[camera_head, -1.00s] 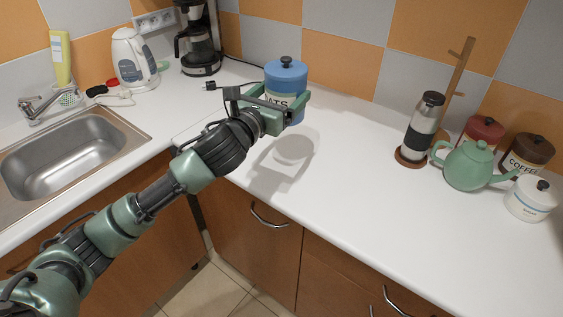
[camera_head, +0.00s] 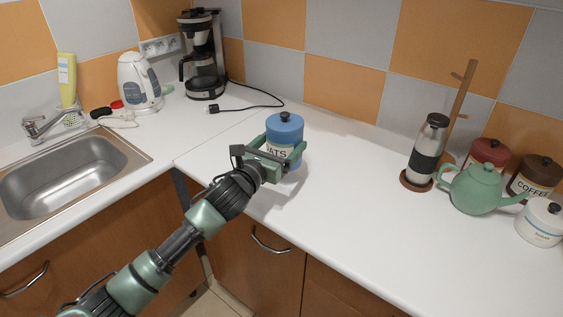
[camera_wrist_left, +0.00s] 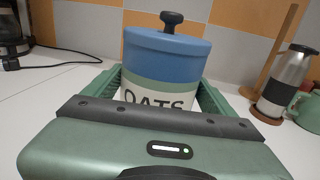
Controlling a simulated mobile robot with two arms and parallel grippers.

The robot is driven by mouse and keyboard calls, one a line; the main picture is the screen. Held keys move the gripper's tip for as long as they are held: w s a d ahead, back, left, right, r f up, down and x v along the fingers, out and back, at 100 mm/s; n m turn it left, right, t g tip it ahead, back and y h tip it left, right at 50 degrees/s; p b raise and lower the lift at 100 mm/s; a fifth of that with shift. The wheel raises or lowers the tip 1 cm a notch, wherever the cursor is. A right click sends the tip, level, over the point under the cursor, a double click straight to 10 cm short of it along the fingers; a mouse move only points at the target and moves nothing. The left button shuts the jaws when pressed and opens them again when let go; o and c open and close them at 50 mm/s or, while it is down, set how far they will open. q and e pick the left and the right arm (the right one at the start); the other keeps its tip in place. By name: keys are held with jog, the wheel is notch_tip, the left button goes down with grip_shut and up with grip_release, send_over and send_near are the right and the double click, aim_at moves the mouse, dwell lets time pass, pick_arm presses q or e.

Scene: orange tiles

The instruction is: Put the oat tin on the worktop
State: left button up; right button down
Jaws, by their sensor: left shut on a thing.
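The oat tin (camera_head: 284,131) is blue with a dark knob, a green band and a cream label reading OATS. It is upright at the worktop's (camera_head: 345,215) inner corner area, close to the surface; I cannot tell for certain whether its base touches. My left gripper (camera_head: 284,148) is shut on the tin, one finger on each side. In the left wrist view the tin (camera_wrist_left: 165,65) stands between the green fingers, its lower part hidden by the gripper body. My right gripper is not in view.
A coffee maker (camera_head: 203,60) with a trailing cord (camera_head: 245,104) and a kettle (camera_head: 138,82) stand behind left, near the sink (camera_head: 68,172). At right are a flask (camera_head: 428,150), a green teapot (camera_head: 476,190) and several canisters. The worktop between is clear.

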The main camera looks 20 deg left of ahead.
pick_arm(q)
notch_tip(320, 180, down, 5)
jog(key=shift+f, duration=0.1)
dwell(0.3)
jog(key=shift+f, duration=0.1)
jog(key=o, duration=1.9)
jog(key=shift+f, duration=0.15)
jog(key=shift+s, duration=0.15)
jog(key=s, duration=0.3)
jog(key=s+a+b, duration=0.1)
jog(key=s, duration=0.3)
jog(key=s+a, duration=0.1)
jog(key=s, duration=0.2)
jog(key=shift+s, duration=0.15)
jog(key=shift+s+a, duration=0.1)
jog(key=shift+s, duration=0.55)
